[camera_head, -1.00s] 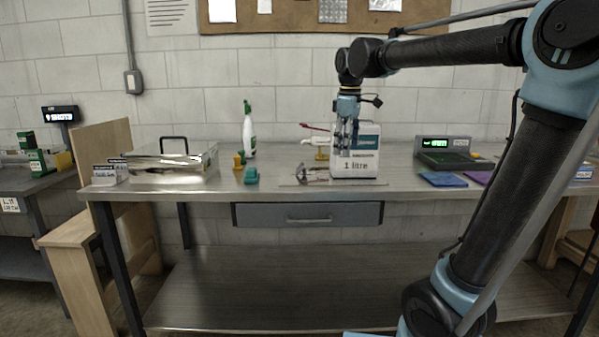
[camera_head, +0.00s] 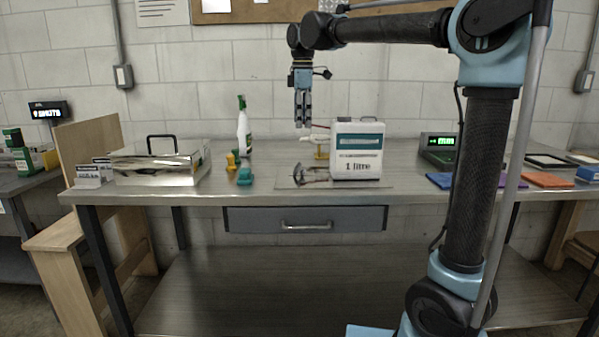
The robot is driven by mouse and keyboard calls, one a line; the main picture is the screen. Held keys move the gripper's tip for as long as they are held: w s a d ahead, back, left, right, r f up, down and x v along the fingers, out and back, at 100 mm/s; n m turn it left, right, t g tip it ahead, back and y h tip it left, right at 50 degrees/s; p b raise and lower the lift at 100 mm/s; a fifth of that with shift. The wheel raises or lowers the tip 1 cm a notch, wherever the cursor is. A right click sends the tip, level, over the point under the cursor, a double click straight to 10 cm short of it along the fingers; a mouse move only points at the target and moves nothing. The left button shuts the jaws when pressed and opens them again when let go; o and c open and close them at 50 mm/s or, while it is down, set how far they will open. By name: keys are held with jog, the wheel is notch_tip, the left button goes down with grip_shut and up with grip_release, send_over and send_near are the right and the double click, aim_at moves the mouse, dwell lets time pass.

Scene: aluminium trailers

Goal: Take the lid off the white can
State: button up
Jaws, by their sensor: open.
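The white can (camera_head: 357,166), marked "1 litre" with a teal band, stands upright toward the right of the steel bench. A small dark shape (camera_head: 345,119) shows on its top; I cannot make out whether it is the lid or a handle. My gripper (camera_head: 302,124) points down, left of the can and around the height of its top. It is open and empty, apart from the can.
A clear tangled item (camera_head: 311,175) and a red-handled white item (camera_head: 321,146) are by the can's left side. A white spray bottle (camera_head: 244,133), teal and yellow pieces and a metal box (camera_head: 155,166) stand farther left. A green-display scale (camera_head: 440,149) is right.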

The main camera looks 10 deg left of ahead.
send_over(298, 166)
notch_tip(298, 166, down, 11)
jog(key=shift+r, duration=0.1)
jog(key=shift+w+a+f, duration=0.1)
jog(key=shift+f, duration=1.4)
jog(key=shift+w+f, duration=0.1)
jog(key=shift+f, duration=1.4)
jog(key=shift+c, duration=0.4)
jog(key=c, duration=0.9)
